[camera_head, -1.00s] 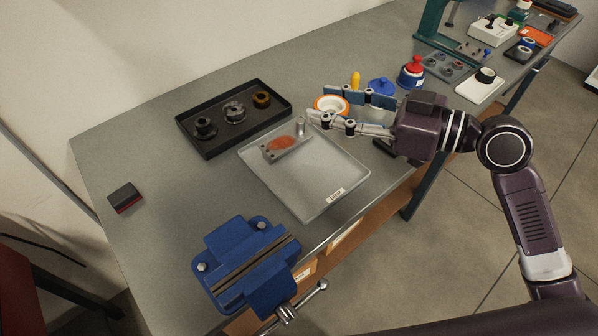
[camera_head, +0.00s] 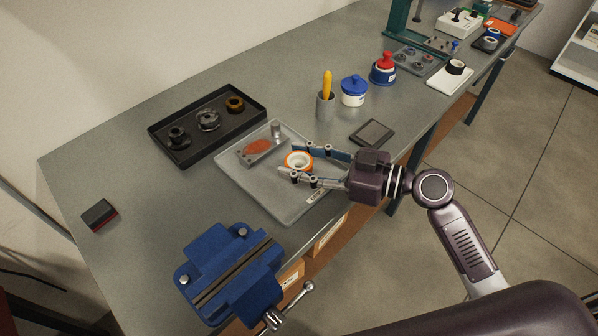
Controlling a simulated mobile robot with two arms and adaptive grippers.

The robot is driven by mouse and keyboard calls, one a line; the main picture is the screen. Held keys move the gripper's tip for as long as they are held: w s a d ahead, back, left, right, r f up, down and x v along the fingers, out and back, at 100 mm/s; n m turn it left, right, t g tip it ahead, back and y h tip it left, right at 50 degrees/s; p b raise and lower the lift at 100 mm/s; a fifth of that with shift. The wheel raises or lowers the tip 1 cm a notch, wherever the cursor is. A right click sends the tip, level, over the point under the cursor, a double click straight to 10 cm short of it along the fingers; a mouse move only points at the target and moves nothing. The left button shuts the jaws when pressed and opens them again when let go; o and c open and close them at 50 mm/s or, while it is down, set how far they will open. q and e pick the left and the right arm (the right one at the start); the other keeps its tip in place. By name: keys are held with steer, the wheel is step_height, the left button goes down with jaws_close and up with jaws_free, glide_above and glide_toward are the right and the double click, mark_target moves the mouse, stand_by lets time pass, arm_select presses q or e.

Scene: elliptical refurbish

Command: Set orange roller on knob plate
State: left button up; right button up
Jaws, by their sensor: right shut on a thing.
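The orange roller (camera_head: 289,160), an orange ring with a white middle, sits between the fingers of my right gripper (camera_head: 290,161). The gripper is shut on it, over the right side of a pale tray (camera_head: 285,207). A small grey metal plate (camera_head: 248,157) with an orange-red patch and an upright round post (camera_head: 276,129) lies in this tray, just left of the roller. Farther off, a white plate (camera_head: 440,83) carries a black-and-white round knob (camera_head: 456,67). I cannot tell for sure which is the knob plate. My left gripper is not in view.
A black tray (camera_head: 171,158) with several round parts lies behind the pale tray. A blue vise (camera_head: 225,258) stands at the front. A grey cup (camera_head: 325,106), a blue-lidded jar (camera_head: 353,91) and a dark flat pad (camera_head: 371,133) lie to the right. The bench left of the trays is mostly clear.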

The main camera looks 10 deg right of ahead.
steer(key=shift+f, duration=2.05)
steer(key=shift+f, duration=0.15)
steer(key=o, duration=1.2)
steer(key=shift+c, duration=0.2)
